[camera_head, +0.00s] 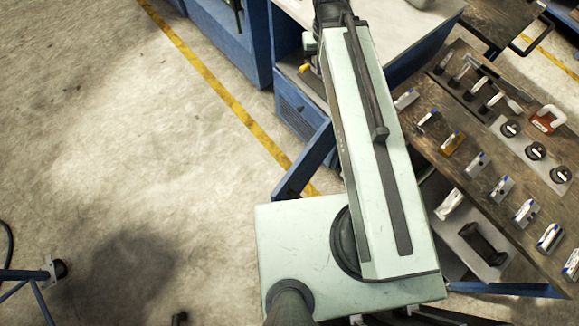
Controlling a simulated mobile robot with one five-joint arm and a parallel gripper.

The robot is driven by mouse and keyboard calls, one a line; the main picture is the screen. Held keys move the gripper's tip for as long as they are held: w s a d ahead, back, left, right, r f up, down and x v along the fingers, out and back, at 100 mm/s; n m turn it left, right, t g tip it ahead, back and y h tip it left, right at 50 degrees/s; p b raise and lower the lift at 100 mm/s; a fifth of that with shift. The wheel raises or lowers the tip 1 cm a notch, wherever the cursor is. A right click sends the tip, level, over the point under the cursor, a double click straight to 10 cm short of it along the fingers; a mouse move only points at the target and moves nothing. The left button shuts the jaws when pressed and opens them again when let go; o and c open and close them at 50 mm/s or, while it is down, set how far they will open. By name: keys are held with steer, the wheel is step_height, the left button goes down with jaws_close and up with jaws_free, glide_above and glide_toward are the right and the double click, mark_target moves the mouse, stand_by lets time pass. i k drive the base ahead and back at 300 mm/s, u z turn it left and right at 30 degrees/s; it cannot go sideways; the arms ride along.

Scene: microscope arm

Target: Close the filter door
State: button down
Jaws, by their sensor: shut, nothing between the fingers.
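I cannot pick out the filter door with certainty. A blue cabinet (292,112) with a slotted front stands under a pale worktop at the top middle. A narrow blue panel or bar (303,163) slants from near the cabinet down to the left; I cannot tell whether it is an open door. A long pale green body with a dark rail covers the middle of the view and hides part of the cabinet area. My gripper's fingers do not show.
A dark wooden table (476,125) on the right holds several small metal tools, black round pieces and a red clamp (546,119). A yellow line (210,80) crosses the concrete floor. The floor on the left is mostly clear, with a blue-framed stand (35,276) at lower left.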

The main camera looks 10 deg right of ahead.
mark_target(291, 186)
steer(key=k, duration=2.5)
steer(key=u, duration=1.3)
steer(key=i, duration=1)
steer(key=z, duration=0.05)
